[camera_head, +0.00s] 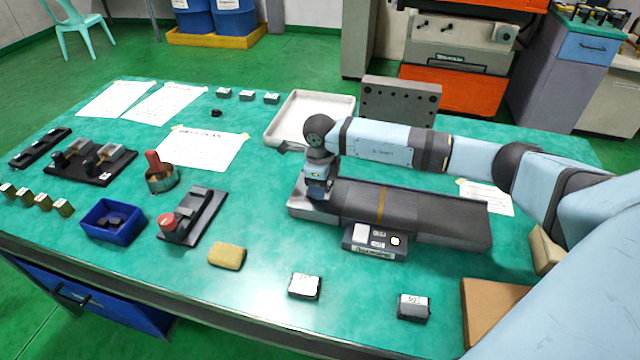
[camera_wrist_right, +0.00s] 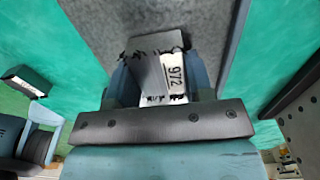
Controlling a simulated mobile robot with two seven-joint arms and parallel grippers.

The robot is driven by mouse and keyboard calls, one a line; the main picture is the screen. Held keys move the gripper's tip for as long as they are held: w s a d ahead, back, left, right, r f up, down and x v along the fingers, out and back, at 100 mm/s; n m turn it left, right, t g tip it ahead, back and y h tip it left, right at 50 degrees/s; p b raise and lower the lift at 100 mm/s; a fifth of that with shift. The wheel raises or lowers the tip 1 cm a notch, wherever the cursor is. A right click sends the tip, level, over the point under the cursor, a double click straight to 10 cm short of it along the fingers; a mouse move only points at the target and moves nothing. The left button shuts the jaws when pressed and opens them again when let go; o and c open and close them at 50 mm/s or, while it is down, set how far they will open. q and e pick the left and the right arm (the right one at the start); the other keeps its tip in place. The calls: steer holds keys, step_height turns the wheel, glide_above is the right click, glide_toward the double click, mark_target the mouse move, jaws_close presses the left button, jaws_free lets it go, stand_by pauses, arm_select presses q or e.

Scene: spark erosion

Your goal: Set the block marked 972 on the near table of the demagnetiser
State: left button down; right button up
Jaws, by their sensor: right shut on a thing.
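The block marked 972 (camera_wrist_right: 172,72) is a grey steel block with a white label, between the fingers of my right gripper (camera_wrist_right: 160,88) in the right wrist view. My right gripper (camera_head: 320,190) is shut on it and points down over the left end of the demagnetiser (camera_head: 450,215). The demagnetiser is a long dark grey slab with a yellow stripe across its middle and a control box (camera_head: 375,242) in front. Its grey surface (camera_wrist_right: 110,20) lies behind the block in the wrist view. The head view hides the block, and I cannot tell whether it touches the surface. My left gripper is out of view.
Two labelled blocks (camera_head: 305,285) (camera_head: 413,306) lie near the front edge, and several small ones (camera_head: 247,95) at the back. A white tray (camera_head: 275,128) and a grey drilled plate (camera_head: 400,100) stand behind my right arm. A tan sponge (camera_head: 227,255) lies front left.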

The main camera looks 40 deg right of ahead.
steer(key=shift+f, duration=0.15)
steer(key=o, duration=1.3)
steer(key=shift+c, duration=0.2)
steer(key=shift+r, duration=0.3)
step_height(320, 180, up, 12)
steer(key=shift+f, duration=0.15)
steer(key=shift+s, duration=0.1)
